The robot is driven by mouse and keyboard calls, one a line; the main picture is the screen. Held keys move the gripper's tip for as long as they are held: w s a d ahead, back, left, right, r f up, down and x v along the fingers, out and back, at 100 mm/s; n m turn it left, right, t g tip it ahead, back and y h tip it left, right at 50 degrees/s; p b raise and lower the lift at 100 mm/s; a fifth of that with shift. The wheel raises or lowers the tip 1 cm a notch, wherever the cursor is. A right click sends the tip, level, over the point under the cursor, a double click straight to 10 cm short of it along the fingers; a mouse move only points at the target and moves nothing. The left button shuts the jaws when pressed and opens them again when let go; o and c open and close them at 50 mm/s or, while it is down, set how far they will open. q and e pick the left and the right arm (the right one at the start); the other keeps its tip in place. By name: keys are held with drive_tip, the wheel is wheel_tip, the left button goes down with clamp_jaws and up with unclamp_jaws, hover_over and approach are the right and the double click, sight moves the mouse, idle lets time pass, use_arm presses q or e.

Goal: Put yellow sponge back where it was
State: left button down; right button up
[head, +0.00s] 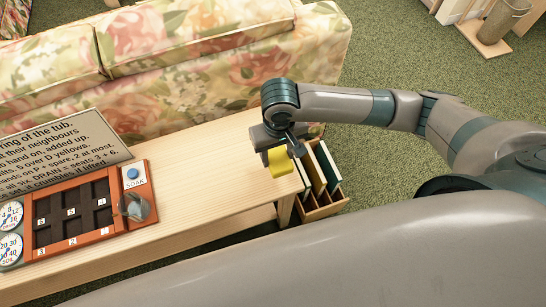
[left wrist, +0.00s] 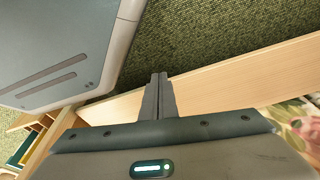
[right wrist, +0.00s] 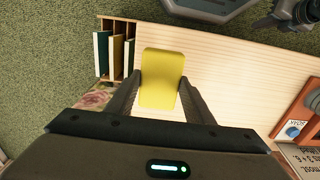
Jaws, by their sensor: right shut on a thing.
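The yellow sponge (head: 279,160) is held in my right gripper (head: 284,143) over the right end of the wooden table (head: 215,170). In the right wrist view the sponge (right wrist: 162,80) sits between the two fingers of the right gripper (right wrist: 160,98), its long side pointing away from the palm. The gap below the sponge is hard to judge. My left gripper (left wrist: 158,88) shows only in the left wrist view, its fingers together and empty, with table wood and green carpet behind it.
A red-framed board with dark slots (head: 73,214), dials and a blue SOAK button (head: 132,173) lies at left, below a text sign (head: 62,150). A divided wooden rack (head: 320,205) with upright panels stands beside the table's right end. A floral sofa (head: 200,50) runs behind.

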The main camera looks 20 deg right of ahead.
sight(273, 159)
drive_tip(key=shift+w+a+f, duration=0.2)
drive_tip(key=shift+w+f, duration=0.15)
drive_tip(key=shift+w, duration=0.15)
drive_tip(key=shift+w+a+f, duration=0.15)
drive_tip(key=shift+w+f, duration=0.15)
drive_tip(key=shift+w, duration=0.2)
use_arm(q)
drive_tip(key=shift+w+d+r, duration=0.1)
drive_tip(key=shift+w+r, duration=0.25)
drive_tip(key=shift+r, duration=0.15)
use_arm(e)
drive_tip(key=shift+f, duration=0.35)
wheel_tip(273, 159, down, 2)
drive_tip(key=shift+f, duration=0.65)
use_arm(q)
drive_tip(key=shift+s+d+r, duration=0.1)
drive_tip(key=shift+s+r, duration=0.1)
drive_tip(key=shift+r, duration=0.15)
use_arm(e)
drive_tip(key=shift+f, duration=0.1)
